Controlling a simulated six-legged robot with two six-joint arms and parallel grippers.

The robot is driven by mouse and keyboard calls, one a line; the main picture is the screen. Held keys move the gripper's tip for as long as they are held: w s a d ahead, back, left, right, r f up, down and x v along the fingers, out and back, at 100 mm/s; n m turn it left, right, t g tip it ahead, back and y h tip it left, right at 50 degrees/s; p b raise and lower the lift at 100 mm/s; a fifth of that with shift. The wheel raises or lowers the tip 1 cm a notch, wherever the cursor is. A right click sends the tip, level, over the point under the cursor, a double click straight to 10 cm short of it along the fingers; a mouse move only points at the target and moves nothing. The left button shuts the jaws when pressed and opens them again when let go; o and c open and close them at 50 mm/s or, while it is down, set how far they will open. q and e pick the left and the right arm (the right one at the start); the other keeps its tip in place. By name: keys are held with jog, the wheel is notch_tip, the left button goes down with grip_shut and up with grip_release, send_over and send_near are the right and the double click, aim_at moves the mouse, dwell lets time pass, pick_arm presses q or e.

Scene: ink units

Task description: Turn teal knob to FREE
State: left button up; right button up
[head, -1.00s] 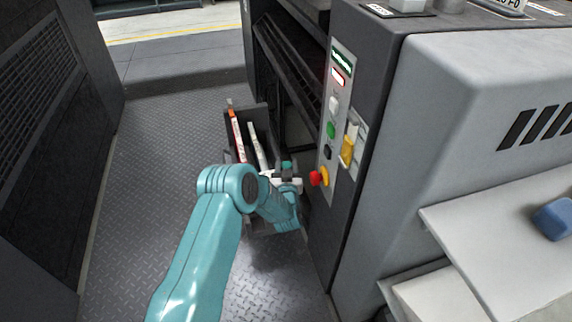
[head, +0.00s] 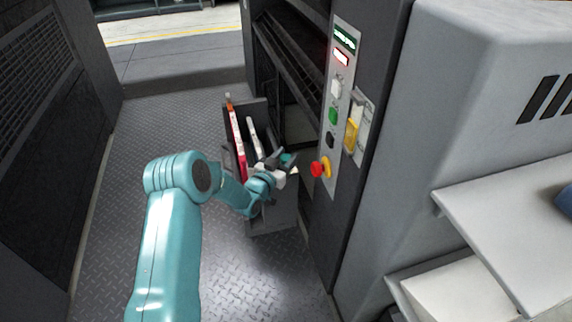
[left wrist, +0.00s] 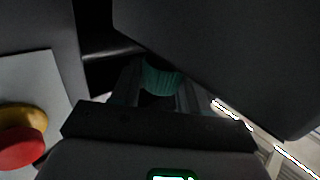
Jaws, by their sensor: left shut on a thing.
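The teal knob (head: 287,158) shows in the head view as a small patch at my left gripper's (head: 283,162) fingertips, above the dark bin beside the machine. In the left wrist view the ribbed teal knob (left wrist: 160,79) sits between the two fingers, and my left gripper (left wrist: 158,88) is shut on it. The knob's lower part is in shadow, and no pointer or FREE mark can be read. My right gripper is in neither view.
A grey control panel (head: 337,115) with a red mushroom button (head: 317,169) stands just right of my left gripper. The dark bin (head: 272,218) holds several upright strips. A grey shelf (head: 510,205) juts out at right. The metal floor (head: 130,215) at left is clear.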

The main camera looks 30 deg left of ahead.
pick_arm(q)
jog(key=m+h, duration=0.1)
jog(key=m+h+b, duration=0.1)
jog(key=h, duration=0.1)
jog(key=shift+a+f+h+b, duration=0.1)
jog(key=shift+f+h+b, duration=0.1)
jog(key=shift+h+b, duration=0.1)
jog(key=shift+r+m+g+h+b, duration=0.1)
jog(key=shift+m+g+h+b, duration=0.25)
jog(key=shift+m+h, duration=0.65)
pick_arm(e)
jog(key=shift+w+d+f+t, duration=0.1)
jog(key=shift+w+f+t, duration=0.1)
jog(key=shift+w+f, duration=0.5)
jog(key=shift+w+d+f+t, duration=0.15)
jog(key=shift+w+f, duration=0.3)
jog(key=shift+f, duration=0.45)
pick_arm(q)
jog(key=shift+h, duration=0.3)
jog(key=shift+r, duration=0.1)
jog(key=o, duration=0.9)
jog(key=shift+o, duration=0.2)
jog(key=p+v, duration=0.5)
jog(key=v, duration=1.1)
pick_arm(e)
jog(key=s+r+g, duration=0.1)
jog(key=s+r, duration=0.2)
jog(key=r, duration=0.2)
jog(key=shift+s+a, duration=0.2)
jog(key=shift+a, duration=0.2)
